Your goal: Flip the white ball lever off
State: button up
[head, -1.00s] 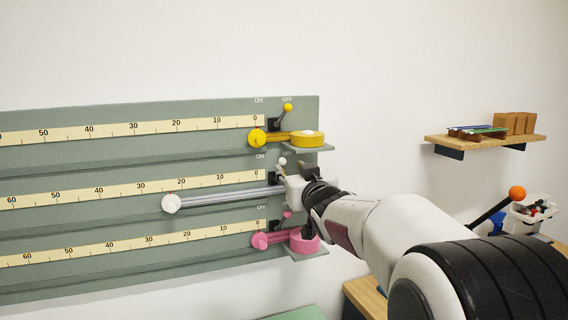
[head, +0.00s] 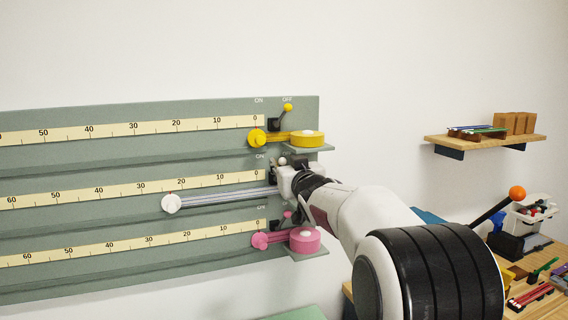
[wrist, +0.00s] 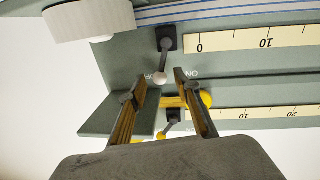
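The white ball lever shows in the wrist view, with a white ball (wrist: 159,79) on a dark stem from a black base (wrist: 167,39). The ball overlaps the partly hidden OFF label; the ON label (wrist: 191,74) is to its right. In the head view the white ball (head: 283,161) shows just above my gripper, leaning right from its mostly hidden base. My gripper (wrist: 161,82) is open and empty, with one finger on each side of the ball in the wrist picture. I cannot tell whether a finger touches it.
The green panel (head: 100,163) also carries a yellow ball lever (head: 288,107) above and a pink ball lever (head: 287,214) below. A yellow roll (head: 307,139) and a pink roll (head: 305,240) sit on small ledges close by. A striped ribbon (head: 225,197) runs left to a white disc (head: 172,203).

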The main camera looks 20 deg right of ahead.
jog(key=shift+w, duration=0.4)
grip_shut()
jog(key=shift+d+m, duration=0.25)
jog(key=shift+m, duration=0.15)
jog(key=shift+d+f+m, duration=0.15)
jog(key=shift+d+m, duration=0.15)
jog(key=shift+m, duration=0.4)
jog(key=shift+d+f+m, duration=0.1)
jog(key=shift+d+m, duration=0.15)
jog(key=shift+m, duration=0.45)
jog(key=shift+d, duration=0.1)
